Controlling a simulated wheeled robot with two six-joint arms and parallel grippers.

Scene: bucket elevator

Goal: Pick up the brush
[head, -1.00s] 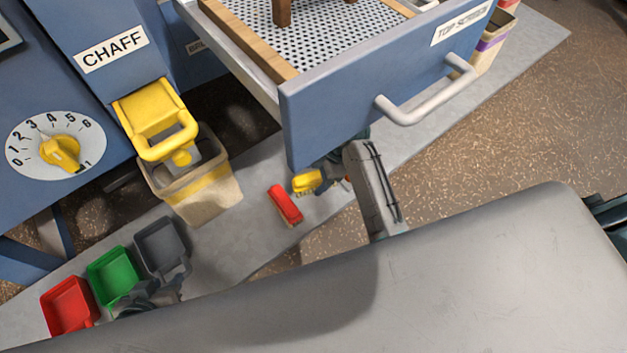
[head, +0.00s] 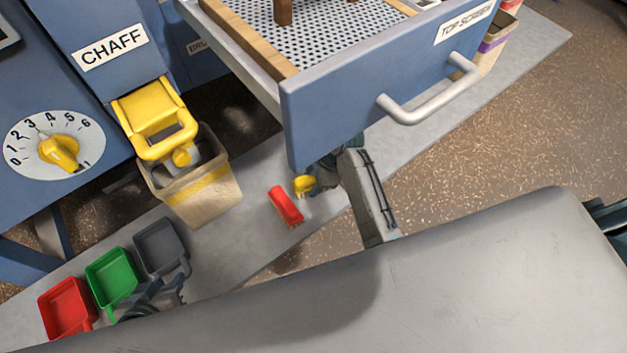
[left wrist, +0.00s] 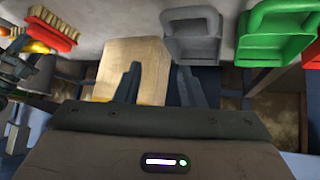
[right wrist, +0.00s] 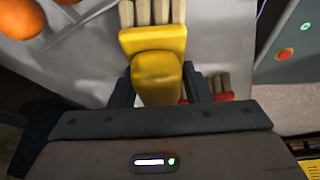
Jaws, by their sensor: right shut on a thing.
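A yellow brush (head: 305,185) is in my right gripper (head: 322,180), beneath the corner of the open drawer in the head view. In the right wrist view the fingers (right wrist: 160,85) are shut on the yellow brush (right wrist: 158,55), its pale bristles toward the top. A red brush (head: 286,205) lies on the grey mat just left of it; it also shows in the left wrist view (left wrist: 52,30) and partly behind the right fingers (right wrist: 215,97). My left gripper (head: 160,298) is beside the grey scoop, its fingers (left wrist: 157,85) apart and empty.
Red (head: 68,308), green (head: 112,276) and grey (head: 160,248) scoops stand in a row on the mat (head: 225,255). A beige bin (head: 195,195) is under the yellow chaff spout. The drawer (head: 370,90) overhangs my right gripper. A grey surface (head: 480,280) fills the front.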

